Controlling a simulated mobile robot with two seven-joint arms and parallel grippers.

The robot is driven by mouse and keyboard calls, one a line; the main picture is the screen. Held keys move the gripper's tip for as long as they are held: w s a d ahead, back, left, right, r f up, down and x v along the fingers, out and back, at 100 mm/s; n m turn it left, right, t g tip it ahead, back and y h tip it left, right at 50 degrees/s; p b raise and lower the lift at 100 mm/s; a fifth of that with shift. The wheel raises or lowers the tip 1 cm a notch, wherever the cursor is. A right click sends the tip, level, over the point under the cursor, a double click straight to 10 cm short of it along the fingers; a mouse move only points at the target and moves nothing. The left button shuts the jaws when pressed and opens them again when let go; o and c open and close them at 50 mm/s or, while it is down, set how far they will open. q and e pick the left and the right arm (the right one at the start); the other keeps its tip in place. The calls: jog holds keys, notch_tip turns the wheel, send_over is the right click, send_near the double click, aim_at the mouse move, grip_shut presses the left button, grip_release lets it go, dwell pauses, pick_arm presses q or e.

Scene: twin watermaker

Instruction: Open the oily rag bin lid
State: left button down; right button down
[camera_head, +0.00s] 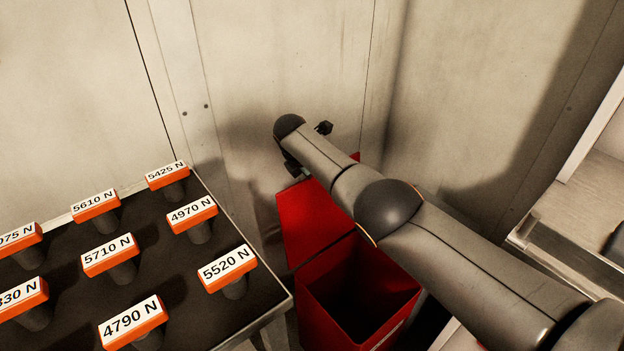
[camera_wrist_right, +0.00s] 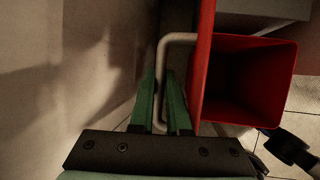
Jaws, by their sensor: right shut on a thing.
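The red oily rag bin (camera_head: 317,318) stands on the floor at the lower middle of the head view, its dark inside partly exposed. Its red lid (camera_head: 308,218) is raised at the back, partly hidden behind my right arm. In the right wrist view, the lid (camera_wrist_right: 203,60) shows edge-on beside the open bin mouth (camera_wrist_right: 284,75). A pale bent handle bar (camera_wrist_right: 178,38) runs alongside the lid. My right gripper (camera_wrist_right: 160,90) has its green fingers on either side of this handle, shut on it. My left gripper is in neither view.
A dark-topped table (camera_head: 170,285) with several orange labelled blocks (camera_head: 228,263) stands left of the bin. Pale wall panels (camera_head: 300,60) rise close behind the lid. A light shelf or bench edge (camera_head: 560,250) is at the right.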

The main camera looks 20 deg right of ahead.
jog(key=c, duration=1.2)
grip_release()
jog(key=shift+w+a, duration=0.2)
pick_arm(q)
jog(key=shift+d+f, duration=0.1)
pick_arm(e)
jog(key=shift+o, duration=0.2)
jog(key=shift+f, duration=0.1)
